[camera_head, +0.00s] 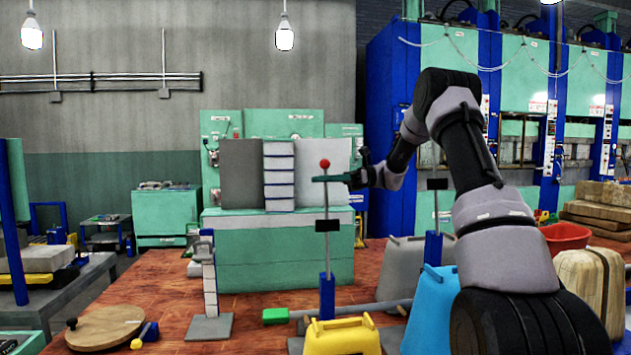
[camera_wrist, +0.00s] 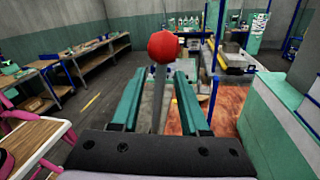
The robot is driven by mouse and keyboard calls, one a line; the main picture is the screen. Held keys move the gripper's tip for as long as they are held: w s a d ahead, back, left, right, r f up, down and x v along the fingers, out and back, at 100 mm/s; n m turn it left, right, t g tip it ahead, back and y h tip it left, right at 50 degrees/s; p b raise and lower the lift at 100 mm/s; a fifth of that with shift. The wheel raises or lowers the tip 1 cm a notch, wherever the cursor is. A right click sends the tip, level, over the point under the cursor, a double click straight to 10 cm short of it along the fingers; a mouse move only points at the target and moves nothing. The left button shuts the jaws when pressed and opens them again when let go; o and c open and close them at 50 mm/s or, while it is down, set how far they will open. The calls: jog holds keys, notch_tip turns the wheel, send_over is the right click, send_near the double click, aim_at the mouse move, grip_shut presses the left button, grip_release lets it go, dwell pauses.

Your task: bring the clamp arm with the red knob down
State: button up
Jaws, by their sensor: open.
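The clamp arm is a thin upright rod (camera_head: 327,204) with a red knob (camera_head: 324,163) on top, a black plate partway down and a blue lower part (camera_head: 327,292). My gripper (camera_head: 320,179) reaches in from the right, level, with its teal fingers just below the knob. In the wrist view, the red knob (camera_wrist: 164,46) shows beyond the fingertips, and the grey rod (camera_wrist: 159,98) runs down between the two spread fingers of my gripper (camera_wrist: 161,80). The gripper is open around the rod; whether either finger touches it cannot be told.
A green-ended bar (camera_head: 276,315) lies low on the bench. Yellow (camera_head: 343,337), blue and grey blocks stand nearby. A grey upright fixture (camera_head: 209,280) stands left.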

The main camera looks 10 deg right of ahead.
jog(key=shift+s+a, duration=0.15)
jog(key=shift+a, duration=0.55)
jog(key=shift+s+a, duration=0.15)
jog(key=shift+a, duration=0.5)
grip_shut()
dwell(0.4)
